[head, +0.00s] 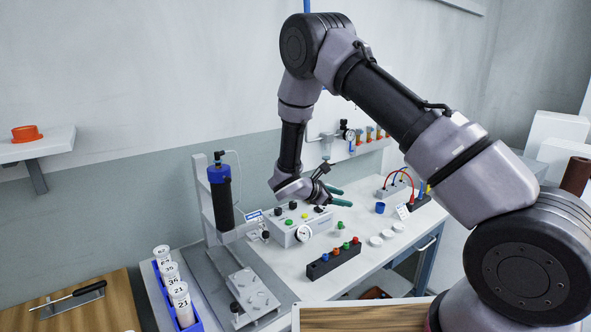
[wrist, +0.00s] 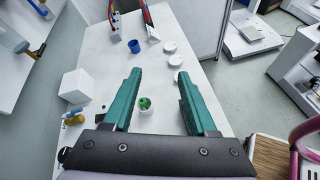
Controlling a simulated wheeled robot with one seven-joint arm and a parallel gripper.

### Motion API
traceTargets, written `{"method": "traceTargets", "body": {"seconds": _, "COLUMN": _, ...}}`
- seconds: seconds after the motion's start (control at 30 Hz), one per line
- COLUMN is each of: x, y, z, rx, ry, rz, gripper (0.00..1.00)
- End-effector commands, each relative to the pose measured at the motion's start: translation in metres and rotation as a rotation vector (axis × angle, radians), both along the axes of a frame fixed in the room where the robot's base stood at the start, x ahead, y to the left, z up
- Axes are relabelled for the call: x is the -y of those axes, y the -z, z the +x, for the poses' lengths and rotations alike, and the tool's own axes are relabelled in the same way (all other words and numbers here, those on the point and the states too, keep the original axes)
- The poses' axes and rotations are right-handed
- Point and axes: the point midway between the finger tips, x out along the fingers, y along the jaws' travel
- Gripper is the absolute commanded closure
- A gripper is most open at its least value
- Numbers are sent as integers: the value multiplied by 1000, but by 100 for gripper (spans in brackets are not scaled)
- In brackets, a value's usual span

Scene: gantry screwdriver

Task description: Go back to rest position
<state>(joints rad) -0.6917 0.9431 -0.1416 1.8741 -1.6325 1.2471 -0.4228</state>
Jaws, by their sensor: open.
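My gripper (head: 338,196) is open, with two teal fingers spread apart over the white table (head: 308,275). In the wrist view, my gripper (wrist: 159,73) holds nothing between its fingers. A small white round piece with a green top (wrist: 145,103) shows between the fingers, apparently on the table below them. My arm reaches in from the right and bends down over the table. The gantry screwdriver, a black cylinder with a blue cap (head: 221,195), hangs on its grey stand left of my gripper.
A grey box with buttons and a gauge (head: 290,222) is below my wrist. A black block with coloured knobs (head: 333,259) stands in front. White discs (head: 376,241) and a blue cup (head: 380,208) lie right. A blue rack of white bottles (head: 181,300) stands left.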

Motion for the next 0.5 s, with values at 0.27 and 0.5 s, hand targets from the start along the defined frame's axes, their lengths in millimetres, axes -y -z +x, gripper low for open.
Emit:
{"method": "traceTargets", "body": {"seconds": 0.27, "x": 60, "y": -115, "z": -46, "rx": 172, "ry": 441, "rz": 368, "gripper": 42}}
{"method": "traceTargets", "body": {"seconds": 0.5, "x": 91, "y": -193, "z": -104, "rx": 328, "ry": 782, "rz": 690, "gripper": 42}}
